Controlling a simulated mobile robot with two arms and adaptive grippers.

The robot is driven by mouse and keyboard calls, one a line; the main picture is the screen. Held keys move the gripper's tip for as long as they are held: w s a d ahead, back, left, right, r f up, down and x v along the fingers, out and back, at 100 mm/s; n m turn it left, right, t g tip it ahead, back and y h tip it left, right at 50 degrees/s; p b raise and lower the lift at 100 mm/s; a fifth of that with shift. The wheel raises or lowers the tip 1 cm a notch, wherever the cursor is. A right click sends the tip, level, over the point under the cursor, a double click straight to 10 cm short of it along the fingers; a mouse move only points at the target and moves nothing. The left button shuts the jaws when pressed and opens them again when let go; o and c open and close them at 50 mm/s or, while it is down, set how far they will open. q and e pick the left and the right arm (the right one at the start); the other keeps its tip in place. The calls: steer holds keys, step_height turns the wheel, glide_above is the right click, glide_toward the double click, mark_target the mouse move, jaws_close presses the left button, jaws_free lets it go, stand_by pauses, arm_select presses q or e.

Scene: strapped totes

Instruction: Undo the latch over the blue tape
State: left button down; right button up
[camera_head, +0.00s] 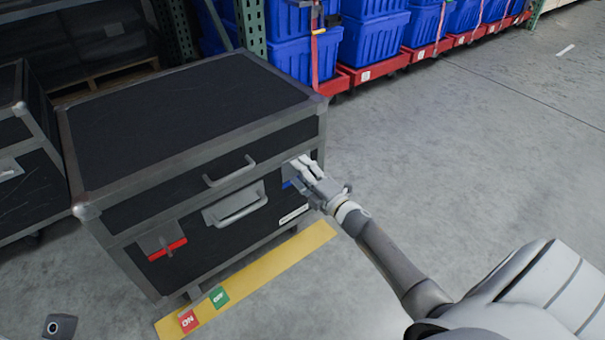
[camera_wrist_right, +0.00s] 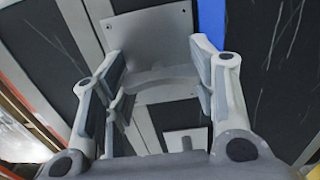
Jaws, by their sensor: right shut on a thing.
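The black case (camera_head: 190,120) has metal edges and stands on the floor. Blue tape (camera_head: 287,184) shows on its front at the right end, beside a grey metal latch (camera_head: 288,172). My right gripper (camera_head: 300,172) is at this latch and hides most of it. In the right wrist view, the latch plate (camera_wrist_right: 150,35) and the blue tape (camera_wrist_right: 211,18) lie just beyond the fingers. There my right gripper (camera_wrist_right: 163,98) has its fingers on both sides of the grey latch part and is shut on it. My left gripper's fingers are not seen.
A second latch with red tape (camera_head: 168,250) is at the case's front left. Handles (camera_head: 240,207) sit between the latches. A yellow strip (camera_head: 255,275) with red and green labels lies along the case's front. Blue totes (camera_head: 375,40) stand behind. Floor on the right is clear.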

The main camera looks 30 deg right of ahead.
steer(key=o, duration=1)
steer(key=shift+o, duration=0.2)
steer(key=s, duration=1.2)
steer(key=shift+d, duration=0.4)
